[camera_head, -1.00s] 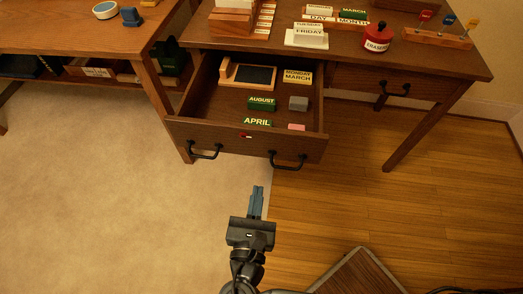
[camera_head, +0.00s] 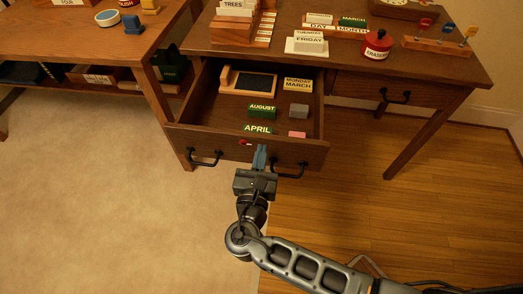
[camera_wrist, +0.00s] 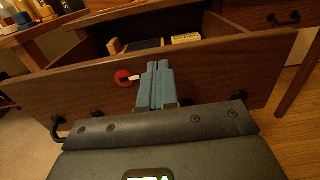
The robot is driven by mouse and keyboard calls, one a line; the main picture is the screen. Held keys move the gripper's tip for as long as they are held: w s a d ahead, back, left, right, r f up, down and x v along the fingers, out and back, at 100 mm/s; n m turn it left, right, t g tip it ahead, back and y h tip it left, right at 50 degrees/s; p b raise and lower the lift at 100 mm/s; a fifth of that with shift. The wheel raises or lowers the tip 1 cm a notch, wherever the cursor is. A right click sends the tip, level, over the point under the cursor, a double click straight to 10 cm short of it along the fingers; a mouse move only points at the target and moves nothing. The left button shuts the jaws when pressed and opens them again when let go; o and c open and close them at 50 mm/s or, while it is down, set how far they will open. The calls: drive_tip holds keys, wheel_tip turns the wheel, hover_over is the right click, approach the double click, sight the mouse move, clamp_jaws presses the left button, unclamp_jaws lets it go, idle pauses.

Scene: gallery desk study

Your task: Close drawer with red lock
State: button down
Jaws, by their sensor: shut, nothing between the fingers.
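The drawer (camera_head: 222,143) with the red lock is pulled out from the left side of the wooden desk and stands open. The red lock (camera_head: 244,142) is on its front panel between two black handles; it also shows in the wrist view (camera_wrist: 122,77), with a light-coloured bar across it. My gripper (camera_head: 259,150) is shut and empty, its blue fingers pointing at the drawer front just right of the lock. In the wrist view my gripper (camera_wrist: 157,70) appears very close to the panel; I cannot tell whether it touches.
Inside the drawer are a wooden-framed dark slate (camera_head: 248,81), green APRIL and AUGUST blocks, a MONDAY MARCH block (camera_head: 298,85), a grey block and a pink block. A second drawer (camera_head: 360,84) on the right is shut. A side table (camera_head: 90,40) stands left.

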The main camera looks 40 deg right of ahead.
drive_tip(key=shift+w+d, duration=0.35)
drive_tip(key=b+x, duration=0.9)
drive_tip(key=x, duration=2.4)
drive_tip(key=shift+w+d+b, duration=0.2)
drive_tip(key=shift+d+b, duration=0.05)
drive_tip(key=shift+b, duration=0.1)
drive_tip(key=shift+d+r, duration=0.1)
drive_tip(key=p+v, duration=0.3)
drive_tip(key=v, duration=1.1)
drive_tip(key=shift+s+a+f, duration=0.15)
drive_tip(key=shift+a+f, duration=0.1)
